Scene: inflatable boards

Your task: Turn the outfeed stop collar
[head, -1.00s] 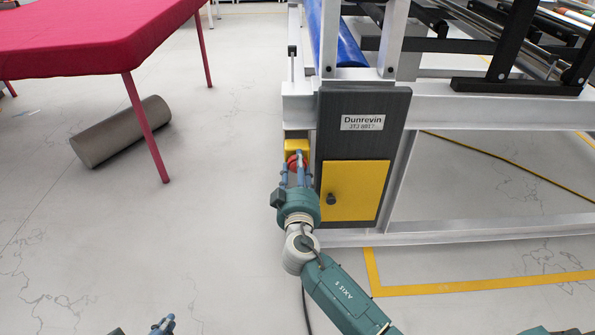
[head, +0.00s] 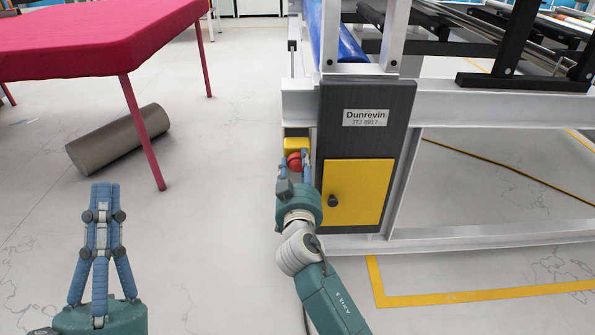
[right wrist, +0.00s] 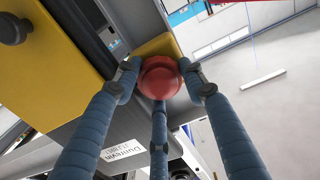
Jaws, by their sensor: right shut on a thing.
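The red round stop collar (head: 294,160) sits on a yellow block (head: 297,145) at the left side of the dark machine panel. In the right wrist view the collar (right wrist: 160,77) is between my fingertips, in front of the yellow block (right wrist: 160,46). My right gripper (head: 294,165) is shut on the collar, with blue fingers at either side and one below it. My left gripper (head: 104,190) is raised at the lower left, empty and away from the machine. Its fingertips lie close together in this view, but their spacing in depth is unclear.
The dark panel (head: 354,131) carries a label and a yellow door (head: 354,196) with a black knob (head: 333,200). A red-covered table (head: 90,42) and a grey roller (head: 98,145) on the floor are at left. The floor between table and machine is clear.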

